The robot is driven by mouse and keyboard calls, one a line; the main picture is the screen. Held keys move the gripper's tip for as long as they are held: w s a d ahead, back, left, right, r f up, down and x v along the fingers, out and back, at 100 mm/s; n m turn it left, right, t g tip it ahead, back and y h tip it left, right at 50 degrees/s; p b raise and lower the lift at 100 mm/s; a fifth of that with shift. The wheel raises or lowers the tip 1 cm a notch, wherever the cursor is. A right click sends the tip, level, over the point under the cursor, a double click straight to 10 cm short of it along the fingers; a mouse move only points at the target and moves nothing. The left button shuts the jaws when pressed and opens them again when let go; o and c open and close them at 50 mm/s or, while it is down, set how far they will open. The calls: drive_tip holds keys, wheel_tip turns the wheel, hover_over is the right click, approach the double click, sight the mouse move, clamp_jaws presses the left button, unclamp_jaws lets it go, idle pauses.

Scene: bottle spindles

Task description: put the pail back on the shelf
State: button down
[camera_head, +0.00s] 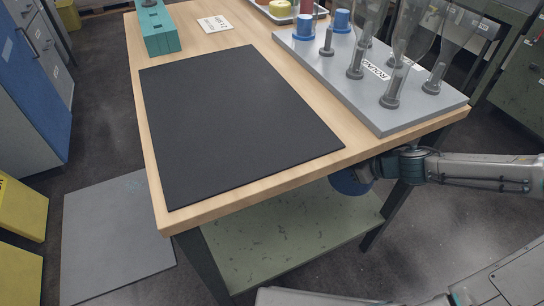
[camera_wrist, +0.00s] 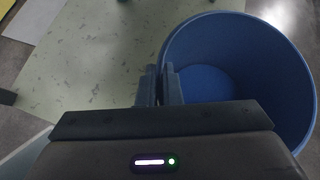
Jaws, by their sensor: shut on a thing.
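The pail (camera_wrist: 205,83) is blue, round and open-topped; its inside looks empty in the wrist view. My gripper (camera_wrist: 160,88) is shut on the left side of the pail's wall. In the head view the pail (camera_head: 350,183) shows only in part, below the table's front right edge, with my arm beside it and the table top hiding some of it. The shelf (camera_head: 285,235) is the pale green, speckled lower board under the table. The pail is at the shelf's right end; I cannot tell whether it touches the board.
The wooden table top (camera_head: 160,195) overhangs the shelf, and a dark table leg (camera_head: 385,215) stands near the pail. A black mat (camera_head: 230,120) and a grey board (camera_head: 410,113) with upright spindles lie on top. The visible shelf surface is bare.

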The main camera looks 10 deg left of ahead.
drive_tip(key=a+f+b, duration=0.7)
drive_tip(key=a+f, duration=0.3)
drive_tip(key=a, duration=0.1)
drive_tip(key=shift+a+f, duration=0.25)
drive_tip(key=shift+f, duration=0.1)
drive_tip(key=shift+w, duration=0.1)
drive_tip(key=c, duration=1.6)
unclamp_jaws()
